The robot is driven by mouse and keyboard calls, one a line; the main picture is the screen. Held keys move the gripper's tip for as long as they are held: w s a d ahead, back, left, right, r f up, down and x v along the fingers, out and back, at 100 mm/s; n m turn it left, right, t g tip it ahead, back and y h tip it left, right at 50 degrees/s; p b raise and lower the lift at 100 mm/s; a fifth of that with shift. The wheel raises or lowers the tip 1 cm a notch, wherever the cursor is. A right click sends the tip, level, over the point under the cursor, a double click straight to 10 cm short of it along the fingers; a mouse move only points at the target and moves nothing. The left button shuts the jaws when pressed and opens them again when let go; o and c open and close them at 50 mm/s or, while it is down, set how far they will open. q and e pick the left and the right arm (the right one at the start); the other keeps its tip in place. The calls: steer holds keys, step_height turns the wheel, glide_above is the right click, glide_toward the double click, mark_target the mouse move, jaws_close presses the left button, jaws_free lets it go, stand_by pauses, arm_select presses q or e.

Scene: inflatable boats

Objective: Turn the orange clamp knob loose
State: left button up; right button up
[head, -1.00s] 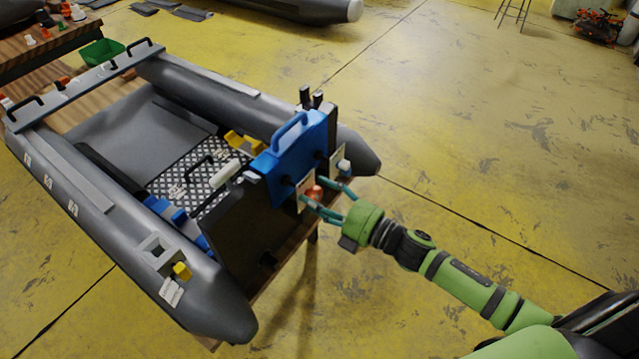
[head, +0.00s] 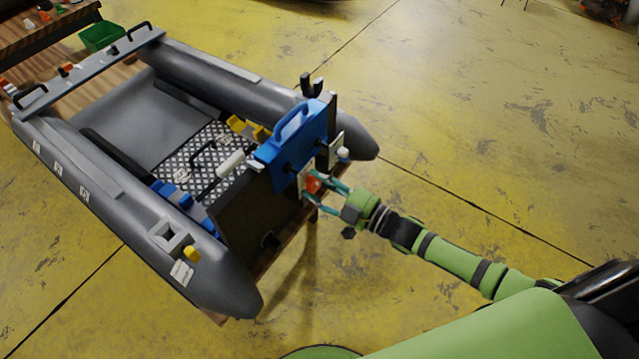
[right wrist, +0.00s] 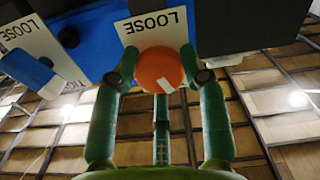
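The orange clamp knob (right wrist: 160,68) is round with a short white mark. It sits on the boat's transom below the blue motor block (head: 290,145); in the head view the knob (head: 313,184) shows at the fingertips. A white plate (right wrist: 155,28) reading LOOSE is just above it in the right wrist view. My right gripper (head: 320,186) reaches in from the right, its green fingers on both sides of the knob, closed against it. In the wrist view, the right gripper (right wrist: 160,70) frames the knob. My left gripper is not in view.
A second plate (right wrist: 35,40) with LOOSE and a partly hidden word stands beside a blue part. The grey inflatable boat (head: 222,280) rests on a wooden stand. A green bin (head: 100,37) is at the back left. The yellow floor (head: 480,130) on the right is clear.

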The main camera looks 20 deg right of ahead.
jaws_close()
steer(key=n, duration=0.4)
steer(key=shift+f+n+b, duration=0.1)
steer(key=shift+n+b, duration=0.2)
steer(key=shift+n, duration=0.1)
steer(key=n, duration=0.2)
steer(key=shift+n, duration=0.3)
steer(key=n+b, duration=0.1)
steer(key=n, duration=0.3)
steer(key=shift+b, duration=0.4)
steer(key=n, duration=0.3)
steer(key=shift+b, duration=0.3)
